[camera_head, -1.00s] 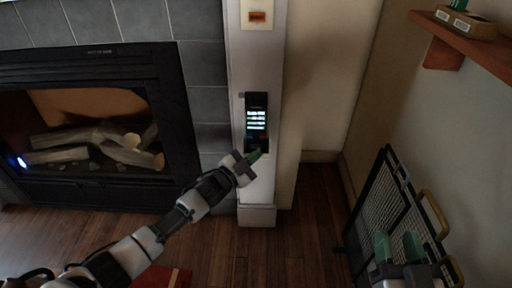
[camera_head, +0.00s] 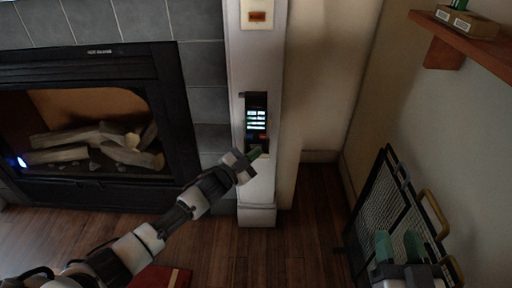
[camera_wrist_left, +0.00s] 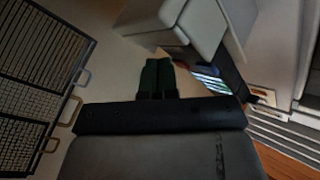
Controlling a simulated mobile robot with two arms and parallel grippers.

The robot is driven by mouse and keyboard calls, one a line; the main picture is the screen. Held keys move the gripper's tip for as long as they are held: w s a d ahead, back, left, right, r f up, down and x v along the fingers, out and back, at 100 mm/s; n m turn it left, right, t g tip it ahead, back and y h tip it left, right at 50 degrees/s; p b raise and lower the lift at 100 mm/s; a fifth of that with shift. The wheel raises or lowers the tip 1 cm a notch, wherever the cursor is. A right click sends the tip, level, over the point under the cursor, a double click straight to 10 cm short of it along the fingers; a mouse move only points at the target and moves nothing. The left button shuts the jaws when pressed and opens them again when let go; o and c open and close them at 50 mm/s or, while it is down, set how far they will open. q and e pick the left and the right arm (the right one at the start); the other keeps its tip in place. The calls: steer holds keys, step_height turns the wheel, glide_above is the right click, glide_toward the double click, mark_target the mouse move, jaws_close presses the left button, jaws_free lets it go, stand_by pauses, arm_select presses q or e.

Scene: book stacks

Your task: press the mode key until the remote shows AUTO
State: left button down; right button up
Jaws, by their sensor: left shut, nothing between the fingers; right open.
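The remote (camera_head: 256,118) is a dark upright unit on the white pillar, with a lit screen of several pale lines; the text is too small to read. Small blue and orange-red spots show below the screen. My left gripper (camera_head: 256,152) has its green fingers shut and empty at the lower end of the remote; I cannot tell whether they touch it. In the left wrist view the shut fingers (camera_wrist_left: 157,78) are left of the remote's lit screen (camera_wrist_left: 210,80). My right gripper (camera_head: 398,246) is open and empty at the lower right. The mode key cannot be made out.
A fireplace (camera_head: 85,188) with logs is on the left. A black mesh screen (camera_head: 378,200) with brass handles stands at the right, near my right gripper. A wooden shelf (camera_head: 470,42) holds a small box. A switch plate (camera_head: 257,15) is above the remote.

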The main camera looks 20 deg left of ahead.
arm_select(q)
steer(key=shift+w+a, duration=0.1)
steer(key=shift+w, duration=0.25)
arm_select(e)
steer(key=shift+r+t, duration=0.3)
steer(key=shift+r, duration=0.05)
arm_select(q)
steer(key=shift+s, duration=0.1)
stand_by(0.4)
steer(key=shift+s+d+p, duration=0.2)
steer(key=shift+s+p, duration=0.25)
steer(key=shift+s, duration=0.2)
arm_select(e)
steer(key=shift+d+f+g+h, duration=0.15)
steer(key=shift+f+g+h, duration=0.05)
steer(key=shift+f+g, duration=0.65)
steer(key=shift+d+f+g+h, duration=0.15)
steer(key=shift+f+g+h, duration=0.05)
steer(key=shift+f+g, duration=0.65)
steer(key=shift+f, duration=0.1)
arm_select(q)
steer(key=shift+s, duration=0.1)
